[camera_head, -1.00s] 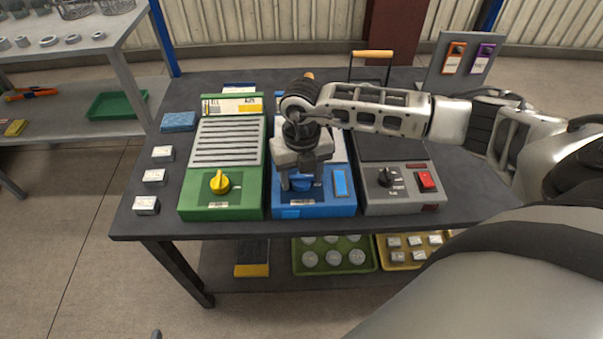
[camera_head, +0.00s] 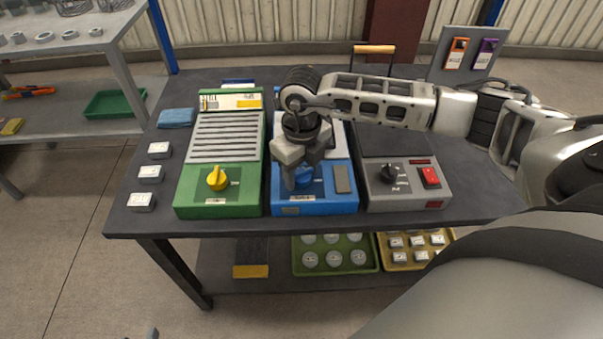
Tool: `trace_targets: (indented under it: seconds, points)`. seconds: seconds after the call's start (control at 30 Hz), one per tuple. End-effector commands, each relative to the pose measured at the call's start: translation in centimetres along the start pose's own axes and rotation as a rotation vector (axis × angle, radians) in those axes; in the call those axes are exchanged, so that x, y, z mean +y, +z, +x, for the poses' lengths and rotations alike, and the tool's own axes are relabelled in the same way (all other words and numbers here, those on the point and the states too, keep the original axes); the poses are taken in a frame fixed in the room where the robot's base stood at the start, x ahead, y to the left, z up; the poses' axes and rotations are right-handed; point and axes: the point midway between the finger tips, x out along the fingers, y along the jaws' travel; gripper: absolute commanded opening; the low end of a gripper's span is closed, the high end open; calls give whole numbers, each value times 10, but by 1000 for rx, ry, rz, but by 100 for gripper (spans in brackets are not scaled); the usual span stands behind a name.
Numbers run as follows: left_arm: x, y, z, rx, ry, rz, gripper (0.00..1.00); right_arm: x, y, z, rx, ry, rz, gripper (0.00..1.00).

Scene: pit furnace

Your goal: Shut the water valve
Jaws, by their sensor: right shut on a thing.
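The water valve is a blue knob (camera_head: 304,176) on the front of the blue box (camera_head: 316,208), in the middle of the bench. My right gripper (camera_head: 304,182) reaches down onto it from above and is shut on the knob, hiding much of it. The gripper is turned at a slant to the box. A rectangular panel (camera_head: 343,179) right of the knob looks grey and unlit. My left gripper cannot be made out.
A green box (camera_head: 219,204) with a yellow knob (camera_head: 217,178) stands close on the left. A grey box (camera_head: 408,201) with a black knob and red switch stands on the right. Small metal blocks (camera_head: 150,173) line the bench's left side. My right arm crosses above the boxes.

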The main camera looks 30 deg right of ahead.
Motion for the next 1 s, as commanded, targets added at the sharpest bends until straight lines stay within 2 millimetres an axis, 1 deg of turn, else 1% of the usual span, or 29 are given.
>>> trace_targets:
  seconds: [0.03,0.4,0.6,1.0]
  points:
    - [0,4,3,1,2,-6,36,0,1,2,-3,-1,-47,25]
    - [3,14,7,18,16,-43,36,0,1,2,-3,-2,-397,25]
    - [2,18,11,31,14,-36,36,0,1,2,-4,-2,-587,25]
    - [1,22,17,65,16,-20,36,0,1,2,-3,-3,-930,25]
